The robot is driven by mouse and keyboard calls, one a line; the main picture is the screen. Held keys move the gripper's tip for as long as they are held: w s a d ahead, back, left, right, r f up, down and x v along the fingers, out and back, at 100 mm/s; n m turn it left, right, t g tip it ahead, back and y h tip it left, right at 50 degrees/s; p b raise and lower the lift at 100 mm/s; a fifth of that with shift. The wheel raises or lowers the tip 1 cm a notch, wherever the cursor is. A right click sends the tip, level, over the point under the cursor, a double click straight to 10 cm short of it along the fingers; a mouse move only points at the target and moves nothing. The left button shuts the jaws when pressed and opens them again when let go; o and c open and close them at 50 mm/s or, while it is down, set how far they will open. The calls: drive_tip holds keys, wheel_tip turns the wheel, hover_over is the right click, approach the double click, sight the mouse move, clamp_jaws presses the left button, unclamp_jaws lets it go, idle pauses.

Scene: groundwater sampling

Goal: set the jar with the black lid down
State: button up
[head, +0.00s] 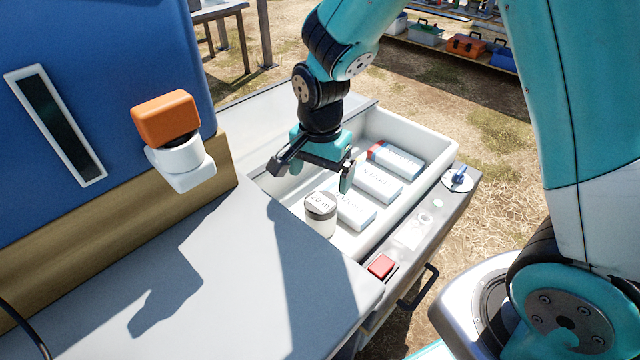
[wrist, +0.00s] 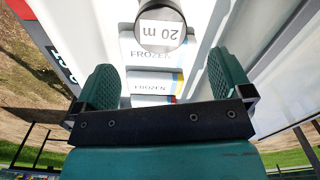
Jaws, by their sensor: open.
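The jar with the black lid (head: 320,208) stands upright in the white bin (head: 412,134), near its front corner; its lid carries a white "20 m" label. In the wrist view the jar (wrist: 161,27) is at the top, beyond my fingertips. My gripper (head: 312,172) is open and empty above the bin, behind the jar and apart from it. In the wrist view both green fingers of my gripper (wrist: 160,85) are spread wide with nothing between them. The jar's base is partly hidden by the counter edge.
Several white "FROZEN" packs (head: 378,185) lie in a row in the bin beside the jar. A grey counter (head: 230,270) lies in front. A blue cabinet (head: 95,70) with an orange-topped knob (head: 166,118) stands left. A red button (head: 381,266) is on the right ledge.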

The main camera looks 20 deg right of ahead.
drive_tip(key=shift+r, duration=0.55)
drive_tip(key=s+a+r+n+y, duration=0.2)
drive_tip(key=s+r+n, duration=0.5)
drive_tip(key=s+n, duration=0.2)
drive_tip(key=s+a+r+n+y, duration=0.2)
drive_tip(key=s+r+n, duration=0.6)
drive_tip(key=s, duration=0.2)
drive_tip(key=shift+a+n, duration=0.35)
drive_tip(key=shift+n, duration=0.05)
